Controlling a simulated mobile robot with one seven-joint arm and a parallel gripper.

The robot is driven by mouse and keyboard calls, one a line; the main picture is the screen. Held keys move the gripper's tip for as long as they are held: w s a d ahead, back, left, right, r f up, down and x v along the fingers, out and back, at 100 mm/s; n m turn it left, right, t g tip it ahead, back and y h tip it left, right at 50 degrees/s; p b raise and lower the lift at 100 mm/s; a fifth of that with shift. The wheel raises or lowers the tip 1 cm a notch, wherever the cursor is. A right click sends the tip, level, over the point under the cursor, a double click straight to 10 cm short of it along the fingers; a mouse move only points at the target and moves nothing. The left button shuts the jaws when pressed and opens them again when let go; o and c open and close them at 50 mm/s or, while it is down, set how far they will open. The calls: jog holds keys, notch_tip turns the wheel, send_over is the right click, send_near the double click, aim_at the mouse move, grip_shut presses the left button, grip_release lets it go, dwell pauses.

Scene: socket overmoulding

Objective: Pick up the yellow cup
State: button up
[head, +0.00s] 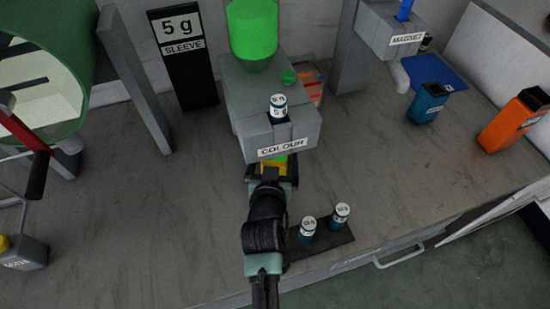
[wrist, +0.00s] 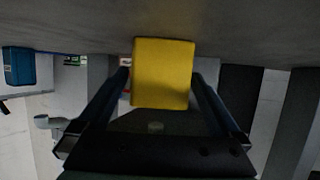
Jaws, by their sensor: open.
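The yellow cup (head: 270,168) stands on the bench under the spout side of the grey COLOUR dispenser (head: 270,120). In the head view it is mostly hidden by my gripper and the dispenser, with some green showing at its top. In the wrist view the yellow cup (wrist: 163,73) fills the space ahead of the palm. My gripper (head: 271,174) is at the cup. Its open fingers in the wrist view (wrist: 160,85) lie to either side of the cup, with no clear grip on it. I cannot tell whether they touch it.
Two labelled weights or bottles (head: 308,229) (head: 341,214) stand on a dark tray (head: 322,241) right of my arm. Another bottle (head: 278,107) sits in the dispenser. A blue cup (head: 428,103) and orange container (head: 514,120) stand at right.

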jog(key=shift+c, duration=0.2)
jog(key=c, duration=1.3)
jog(key=shift+c, duration=0.2)
jog(key=shift+r, duration=0.15)
